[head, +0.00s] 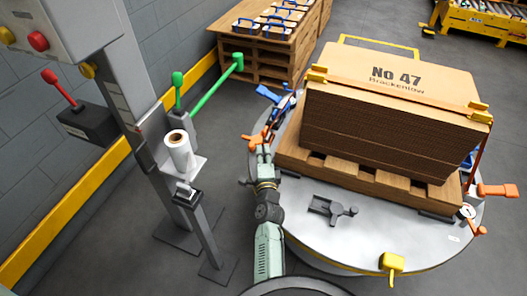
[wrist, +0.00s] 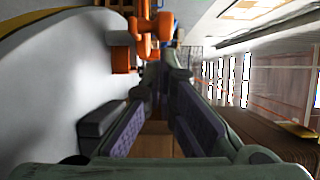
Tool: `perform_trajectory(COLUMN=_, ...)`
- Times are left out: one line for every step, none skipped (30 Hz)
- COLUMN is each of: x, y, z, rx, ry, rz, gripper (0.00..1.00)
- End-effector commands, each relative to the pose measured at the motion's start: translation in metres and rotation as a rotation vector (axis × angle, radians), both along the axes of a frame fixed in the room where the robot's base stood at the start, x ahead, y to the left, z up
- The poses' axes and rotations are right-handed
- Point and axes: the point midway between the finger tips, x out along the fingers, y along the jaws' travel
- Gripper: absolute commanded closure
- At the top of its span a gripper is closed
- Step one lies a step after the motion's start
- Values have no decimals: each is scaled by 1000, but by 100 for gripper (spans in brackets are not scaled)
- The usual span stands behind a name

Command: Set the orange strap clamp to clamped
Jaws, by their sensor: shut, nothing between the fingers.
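An orange clamp with a lever handle (head: 257,137) sits at the left edge of the round turntable, beside the cardboard stack. In the wrist view its orange parts (wrist: 145,40) are just beyond my fingertips. My gripper (head: 265,152) is directly in front of this clamp, shut and empty; its fingers (wrist: 161,88) come together close to the orange parts. I cannot tell whether they touch. More orange handles (head: 497,190) show at the turntable's right edge. An orange strap (head: 400,92) runs across the top of the stack. The clamp's setting is unclear.
The cardboard stack (head: 380,135) stands on a wooden pallet (head: 365,180) on the grey turntable (head: 320,235). A blue clamp (head: 270,94) lies just behind the orange one. A grey post (head: 150,120) with a white roll stands left. Open floor lies between post and turntable.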

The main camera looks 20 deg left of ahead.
Motion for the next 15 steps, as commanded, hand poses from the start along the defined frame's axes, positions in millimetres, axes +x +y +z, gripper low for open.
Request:
perform_trajectory(x=0, y=0, z=0, rx=0, ry=0, rz=0, gripper=100)
perform_trajectory(x=0, y=0, z=0, rx=0, ry=0, rz=0, gripper=100)
perform_trajectory(x=0, y=0, z=0, rx=0, ry=0, rz=0, gripper=100)
perform_trajectory(x=0, y=0, z=0, rx=0, ry=0, rz=0, gripper=100)
perform_trajectory(x=0, y=0, z=0, rx=0, ry=0, rz=0, gripper=100)
perform_trajectory(x=0, y=0, z=0, rx=0, ry=0, rz=0, gripper=100)
perform_trajectory(x=0, y=0, z=0, rx=0, ry=0, rz=-1, gripper=100)
perform_trajectory(x=0, y=0, z=0, rx=0, ry=0, rz=-2, gripper=100)
perform_trajectory(x=0, y=0, z=1, rx=0, ry=1, rz=-3, gripper=100)
perform_trajectory(x=0, y=0, z=1, rx=0, ry=1, rz=-4, gripper=100)
perform_trajectory(x=0, y=0, z=1, rx=1, ry=1, rz=-6, gripper=100)
perform_trajectory(x=0, y=0, z=2, rx=1, ry=1, rz=-10, gripper=100)
perform_trajectory(x=0, y=0, z=3, rx=1, ry=1, rz=-14, gripper=100)
perform_trajectory(x=0, y=-1, z=3, rx=0, ry=1, rz=-18, gripper=100)
perform_trajectory(x=0, y=-1, z=3, rx=-1, ry=2, rz=-23, gripper=100)
